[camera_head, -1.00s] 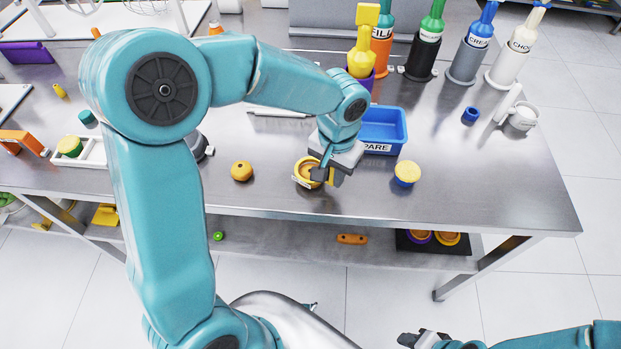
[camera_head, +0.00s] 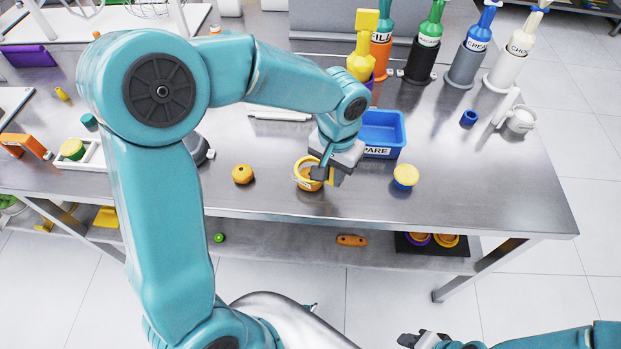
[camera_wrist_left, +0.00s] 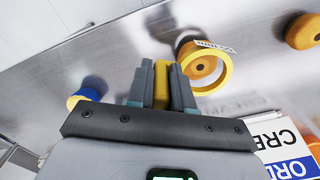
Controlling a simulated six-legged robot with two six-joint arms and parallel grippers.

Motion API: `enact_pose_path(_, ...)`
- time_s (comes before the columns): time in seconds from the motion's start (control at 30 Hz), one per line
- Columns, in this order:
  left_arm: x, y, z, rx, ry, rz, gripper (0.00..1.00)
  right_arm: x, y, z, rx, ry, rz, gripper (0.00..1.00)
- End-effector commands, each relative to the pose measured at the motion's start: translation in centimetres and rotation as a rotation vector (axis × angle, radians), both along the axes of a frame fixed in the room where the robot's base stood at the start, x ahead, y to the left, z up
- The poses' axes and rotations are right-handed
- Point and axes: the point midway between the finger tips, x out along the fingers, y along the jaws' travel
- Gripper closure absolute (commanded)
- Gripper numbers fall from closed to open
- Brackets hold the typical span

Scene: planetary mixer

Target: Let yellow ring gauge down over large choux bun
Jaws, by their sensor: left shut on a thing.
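The yellow ring gauge (camera_head: 299,179) is over the near middle of the steel table. My left gripper (camera_head: 325,173) is shut on its yellow tab, which shows between the fingers (camera_wrist_left: 161,86) in the left wrist view. In that view the ring (camera_wrist_left: 226,70) encircles the golden-brown large choux bun (camera_wrist_left: 203,67), which has a dark centre. I cannot tell whether the ring touches the table or hangs a little above it. In the head view the arm and gripper hide part of the ring and bun. My right gripper (camera_head: 410,339) is at the bottom edge, its jaws unclear.
Another orange bun (camera_head: 242,174) sits to the left on bare table. A blue-based piece with a yellow top (camera_head: 405,177) stands to the right. A blue tray (camera_head: 384,130) is just behind the gripper. Labelled bottles (camera_head: 424,50) stand at the back. The right front table is clear.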

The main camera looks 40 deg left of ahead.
Motion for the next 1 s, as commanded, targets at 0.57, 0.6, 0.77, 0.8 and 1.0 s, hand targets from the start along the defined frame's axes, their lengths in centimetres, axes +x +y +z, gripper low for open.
enact_pose_path(0.57,0.0,0.0,3.4,0.0,-0.001,0.0,1.0,0.0,0.0,2.7,0.0,0.0,0.0,0.57)
enact_pose_path(0.6,0.0,0.0,3.7,0.0,-0.001,0.0,1.0,0.0,0.0,2.9,0.0,0.0,0.0,0.57)
enact_pose_path(0.77,0.0,0.0,4.5,0.0,0.0,0.0,1.0,0.0,0.0,3.5,0.0,0.0,0.0,0.57)
enact_pose_path(0.8,0.0,0.0,4.8,0.0,0.0,0.0,1.0,0.0,0.0,3.7,0.0,0.0,0.0,0.57)
enact_pose_path(1.0,0.0,0.0,5.9,-0.001,-0.001,0.0,1.0,0.0,0.0,4.5,0.0,0.0,0.0,0.57)
